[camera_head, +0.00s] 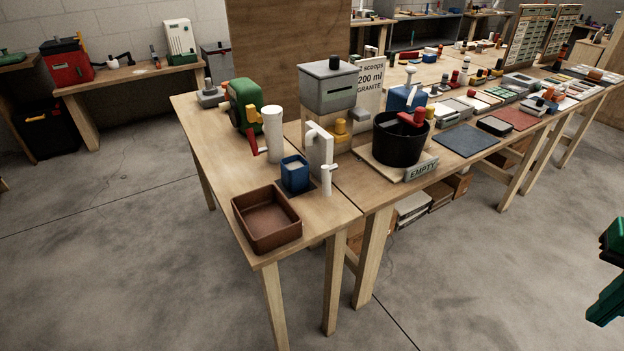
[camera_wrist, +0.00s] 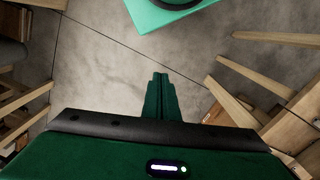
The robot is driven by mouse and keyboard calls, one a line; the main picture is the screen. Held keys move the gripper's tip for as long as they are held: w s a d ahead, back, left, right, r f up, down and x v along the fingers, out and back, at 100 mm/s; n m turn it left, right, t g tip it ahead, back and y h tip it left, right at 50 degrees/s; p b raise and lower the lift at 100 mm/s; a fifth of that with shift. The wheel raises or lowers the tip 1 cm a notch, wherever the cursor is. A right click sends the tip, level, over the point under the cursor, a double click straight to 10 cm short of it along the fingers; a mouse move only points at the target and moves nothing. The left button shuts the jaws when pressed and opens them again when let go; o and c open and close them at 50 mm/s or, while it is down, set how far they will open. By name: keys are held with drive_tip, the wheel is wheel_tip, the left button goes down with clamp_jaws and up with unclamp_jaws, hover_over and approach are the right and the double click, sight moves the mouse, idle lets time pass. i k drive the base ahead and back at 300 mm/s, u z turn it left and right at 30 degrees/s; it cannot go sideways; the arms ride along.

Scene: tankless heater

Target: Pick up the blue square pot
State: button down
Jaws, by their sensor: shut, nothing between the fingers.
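The blue square pot (camera_head: 295,174) stands upright on the near wooden table, just behind a brown square tray (camera_head: 266,222). My green gripper (camera_head: 607,295) is at the right edge of the head view, far from the pot and out over the floor. In the wrist view my gripper (camera_wrist: 160,78) points over the concrete floor with its fingers together and nothing between them. The pot is not in the wrist view.
A white cylinder (camera_head: 272,134) and a green machine (camera_head: 244,105) stand behind the pot. A grey box device (camera_head: 329,84) and a black bucket (camera_head: 399,146) stand to its right. Wooden table legs show in the wrist view. The floor in front is clear.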

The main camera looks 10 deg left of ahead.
sight(295, 173)
drive_tip(key=z, duration=0.65)
drive_tip(key=k, duration=0.95)
drive_tip(key=u, duration=0.85)
drive_tip(key=i, duration=1.1)
drive_tip(key=z, duration=0.1)
